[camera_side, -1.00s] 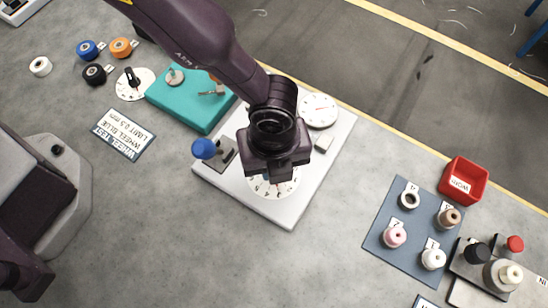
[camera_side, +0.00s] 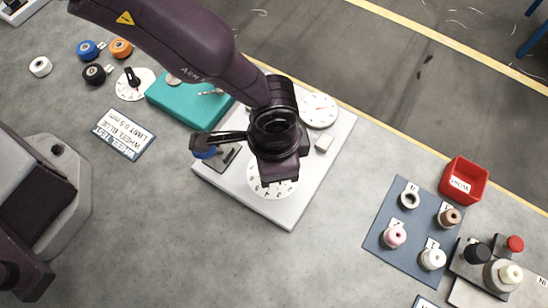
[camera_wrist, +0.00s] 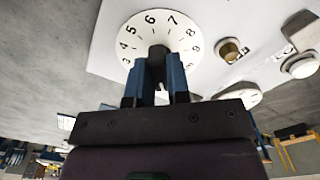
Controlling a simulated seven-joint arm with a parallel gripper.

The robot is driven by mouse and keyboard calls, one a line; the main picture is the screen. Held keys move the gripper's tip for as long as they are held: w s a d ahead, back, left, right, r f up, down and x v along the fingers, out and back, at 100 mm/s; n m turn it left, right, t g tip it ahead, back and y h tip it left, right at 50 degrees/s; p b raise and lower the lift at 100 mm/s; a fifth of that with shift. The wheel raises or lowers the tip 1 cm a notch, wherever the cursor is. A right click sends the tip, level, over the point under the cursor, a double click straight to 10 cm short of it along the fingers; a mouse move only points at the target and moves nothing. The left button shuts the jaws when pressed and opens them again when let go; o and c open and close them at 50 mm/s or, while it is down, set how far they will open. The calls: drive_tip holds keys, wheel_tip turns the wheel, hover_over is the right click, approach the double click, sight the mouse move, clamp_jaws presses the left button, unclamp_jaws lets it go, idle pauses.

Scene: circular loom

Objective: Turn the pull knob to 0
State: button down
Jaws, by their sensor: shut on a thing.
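The white numbered dial (camera_side: 268,190) lies on the white panel, partly hidden under my wrist in the side view. In the wrist view the dial (camera_wrist: 185,40) shows its numbers from about 3 to 9 along the far edge; 0 is out of sight. The dark knob (camera_wrist: 157,50) stands at the dial's middle. My gripper (camera_wrist: 159,62) has its two blue fingers on either side of the knob and is shut on it. The knob's pointer cannot be made out. In the side view my fingers are hidden beneath the wrist.
A teal block (camera_side: 183,105) stands behind left. A brass knob (camera_wrist: 230,50) is right of the dial. The panel's front is clear.

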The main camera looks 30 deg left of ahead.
drive_tip(key=c, duration=1.1)
unclamp_jaws()
drive_tip(key=shift+r, duration=3.55)
